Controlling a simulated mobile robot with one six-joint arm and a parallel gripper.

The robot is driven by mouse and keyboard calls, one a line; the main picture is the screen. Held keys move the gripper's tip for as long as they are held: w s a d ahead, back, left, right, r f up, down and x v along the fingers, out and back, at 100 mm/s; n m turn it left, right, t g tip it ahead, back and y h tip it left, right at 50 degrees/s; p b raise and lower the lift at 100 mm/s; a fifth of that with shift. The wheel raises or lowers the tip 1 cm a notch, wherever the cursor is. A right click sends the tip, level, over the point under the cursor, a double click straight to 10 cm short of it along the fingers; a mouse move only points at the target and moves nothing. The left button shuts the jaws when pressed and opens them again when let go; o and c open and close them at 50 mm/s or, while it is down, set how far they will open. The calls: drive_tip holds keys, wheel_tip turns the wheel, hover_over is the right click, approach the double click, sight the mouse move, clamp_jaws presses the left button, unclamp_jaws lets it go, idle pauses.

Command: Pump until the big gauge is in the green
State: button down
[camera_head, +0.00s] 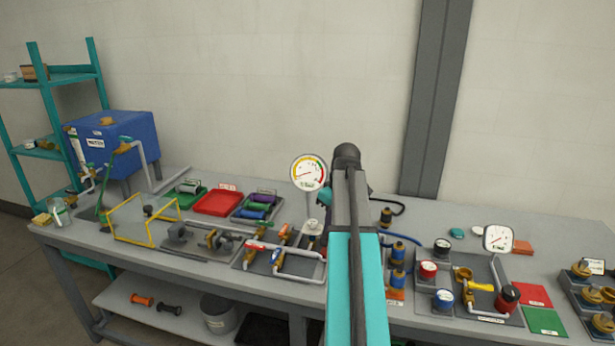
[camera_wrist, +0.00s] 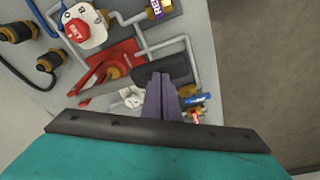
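The big gauge (camera_head: 308,172) stands upright behind the middle of the bench in the head view. Its round white face has a coloured arc; its needle seems to point to the lower left, but is small. In the wrist view, a red lever-like part (camera_wrist: 98,72) with an orange pivot lies beside a dark cylindrical bar (camera_wrist: 183,64), perhaps the pump handle. My gripper (camera_wrist: 160,78) has its two purple-grey fingers together, with their tips overlapping the bar. I cannot tell whether they touch it. My arm hides the gripper and pump in the head view.
A blue valve handle (camera_wrist: 197,99) is close right of my fingers.

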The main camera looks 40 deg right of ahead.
drive_tip(key=shift+f+b, duration=0.6)
drive_tip(key=shift+f, duration=1.15)
drive_tip(key=shift+r+p, duration=2.75)
drive_tip(key=shift+r, duration=1.4)
drive_tip(key=shift+f, duration=0.15)
